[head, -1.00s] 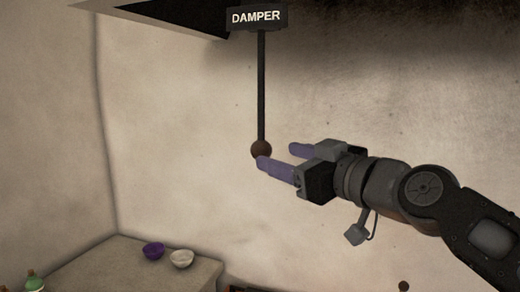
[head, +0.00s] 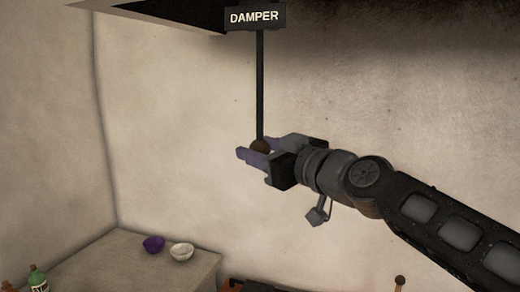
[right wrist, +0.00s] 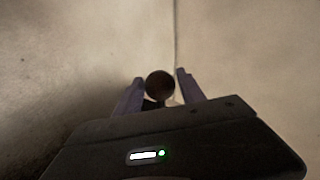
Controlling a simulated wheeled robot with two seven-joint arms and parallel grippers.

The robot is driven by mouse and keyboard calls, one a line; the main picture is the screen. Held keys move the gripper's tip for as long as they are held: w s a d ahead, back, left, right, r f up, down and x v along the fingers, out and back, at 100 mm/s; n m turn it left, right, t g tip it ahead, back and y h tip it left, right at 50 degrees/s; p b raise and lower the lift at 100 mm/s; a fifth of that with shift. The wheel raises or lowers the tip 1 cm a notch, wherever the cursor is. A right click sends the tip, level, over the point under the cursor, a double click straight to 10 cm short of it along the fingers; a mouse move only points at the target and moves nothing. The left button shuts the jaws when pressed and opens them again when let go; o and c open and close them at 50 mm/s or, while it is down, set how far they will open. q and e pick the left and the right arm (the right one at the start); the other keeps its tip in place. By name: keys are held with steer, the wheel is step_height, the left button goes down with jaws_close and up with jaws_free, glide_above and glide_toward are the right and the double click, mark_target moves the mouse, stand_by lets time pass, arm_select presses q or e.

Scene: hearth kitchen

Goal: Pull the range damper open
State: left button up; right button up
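The damper is a dark rod (head: 260,85) that hangs from under the hood, below a sign (head: 254,17) reading DAMPER, and ends in a round brown knob (head: 260,145). My right gripper (head: 256,150) is at the knob, with its purple fingers on either side of it. In the right wrist view the knob (right wrist: 160,84) sits between the two fingers (right wrist: 160,92), with a gap visible at least on the right side. The right gripper is open. My left gripper is not in view.
A counter (head: 100,262) stands at the lower left, with a purple bowl (head: 154,244), a white bowl (head: 181,252) and a green bottle (head: 37,280). The wall around the rod is bare.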

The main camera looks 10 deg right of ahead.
jaws_close()
stand_by(0.6)
